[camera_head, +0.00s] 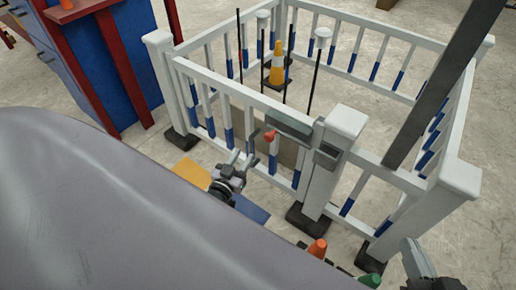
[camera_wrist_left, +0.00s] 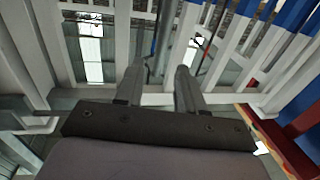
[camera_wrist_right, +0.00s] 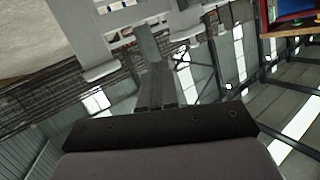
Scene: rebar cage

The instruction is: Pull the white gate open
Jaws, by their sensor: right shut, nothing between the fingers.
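The white gate (camera_head: 235,93) is a railing panel with blue-tipped balusters. It stands across the front of a white fenced enclosure and looks closed against the thick white post (camera_head: 333,150) on its right. A grey latch box (camera_head: 290,125) sits at its right end, with a red knob (camera_head: 269,136) beside it. My left gripper (camera_head: 242,159) is in front of the gate, just left of and below the knob. Its fingers (camera_wrist_left: 160,72) are apart with nothing visible between them. My right gripper (camera_head: 411,248) is shut and empty at the lower right, near the right corner of the fence.
Inside the enclosure stand a yellow-orange cone (camera_head: 278,65) and thin dark rods. A dark slanted beam (camera_head: 445,80) crosses the right side. Orange (camera_head: 318,248) and green (camera_head: 371,280) cones are near the post's foot. A blue and red structure (camera_head: 100,60) stands at left.

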